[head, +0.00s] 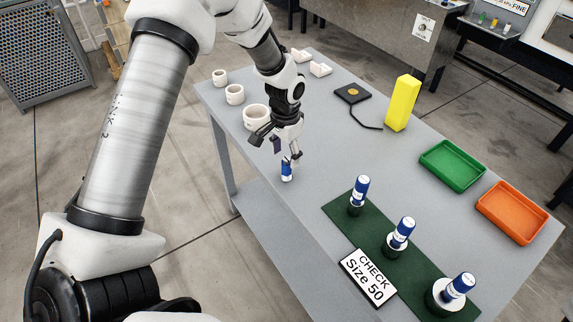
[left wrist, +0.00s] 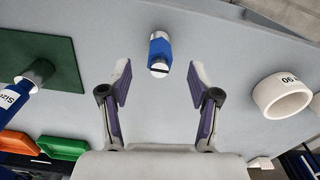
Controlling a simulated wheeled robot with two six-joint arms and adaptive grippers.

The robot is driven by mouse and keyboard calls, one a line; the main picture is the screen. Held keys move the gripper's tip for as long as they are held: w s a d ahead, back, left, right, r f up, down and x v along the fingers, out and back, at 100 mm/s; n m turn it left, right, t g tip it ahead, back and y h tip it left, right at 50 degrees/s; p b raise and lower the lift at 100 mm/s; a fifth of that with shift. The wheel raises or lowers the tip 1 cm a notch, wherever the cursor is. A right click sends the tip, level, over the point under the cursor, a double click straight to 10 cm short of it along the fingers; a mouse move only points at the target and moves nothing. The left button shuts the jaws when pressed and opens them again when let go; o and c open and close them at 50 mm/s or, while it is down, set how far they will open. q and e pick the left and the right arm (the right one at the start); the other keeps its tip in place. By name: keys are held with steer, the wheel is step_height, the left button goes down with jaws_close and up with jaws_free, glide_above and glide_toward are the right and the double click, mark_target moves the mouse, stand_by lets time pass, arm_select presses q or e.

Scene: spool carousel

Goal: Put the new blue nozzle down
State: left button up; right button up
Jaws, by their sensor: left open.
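The new blue nozzle (head: 287,172), a small blue cylinder with a white part, is on the bare grey table near its left edge and looks upright. It also shows in the left wrist view (left wrist: 160,54), centred between the fingers and just beyond their tips. My left gripper (head: 289,158) is open and empty, pointing down just above the nozzle. In the left wrist view its two fingers (left wrist: 160,82) are spread wide, with a gap on both sides of the nozzle. My right gripper is not in view.
Several blue-and-white nozzles, one of them here (head: 360,192), stand in holders on a green mat (head: 340,212) beside a "CHECK Size 50" sign (head: 368,278). White rings (head: 256,117) stand behind my gripper. A yellow block (head: 402,103), green tray (head: 452,187) and orange tray (head: 545,236) are right.

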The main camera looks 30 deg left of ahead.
mark_target(286, 159)
arm_select(q)
steer(key=f, duration=0.3)
steer(key=f+p, duration=0.1)
steer(key=shift+w+f, duration=0.25)
steer(key=shift+w, duration=0.05)
steer(key=shift+s+r, duration=0.15)
steer(key=shift+s, duration=0.05)
steer(key=c, duration=0.5)
steer(key=shift+d, duration=0.1)
jaws_close()
